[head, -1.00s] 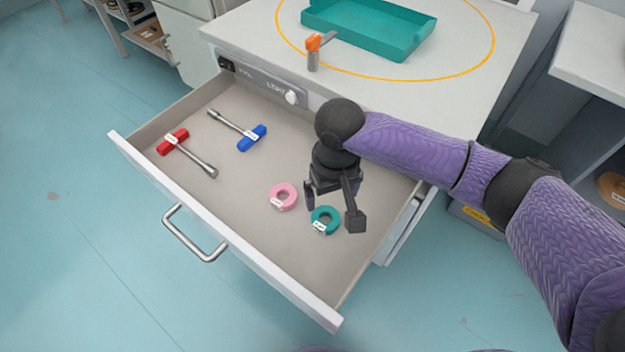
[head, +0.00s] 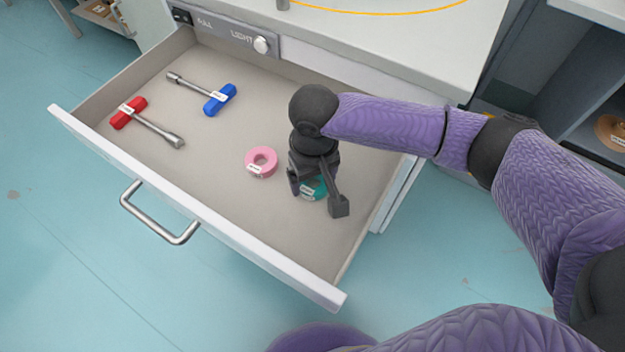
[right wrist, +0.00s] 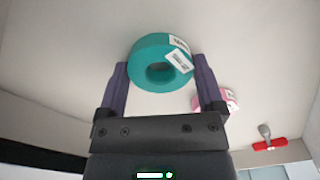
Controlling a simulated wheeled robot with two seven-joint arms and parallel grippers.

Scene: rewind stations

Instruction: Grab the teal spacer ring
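The teal spacer ring (head: 313,188) lies flat in the open drawer, partly hidden by my right gripper (head: 318,200) in the head view. In the right wrist view the teal ring (right wrist: 160,65) shows its label and sits between and just beyond the fingertips. My right gripper (right wrist: 161,75) is open, its fingers spread on either side of the ring, pointing down from above. I see no sign of it gripping the ring. My left gripper is not in view; a purple arm part at the bottom is mine.
A pink ring (head: 262,162) lies just left of the teal one. A red-handled tool (head: 130,112) and a blue-handled tool (head: 220,99) lie farther left in the drawer (head: 215,150). The drawer's front wall with its handle (head: 160,215) borders the near side.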

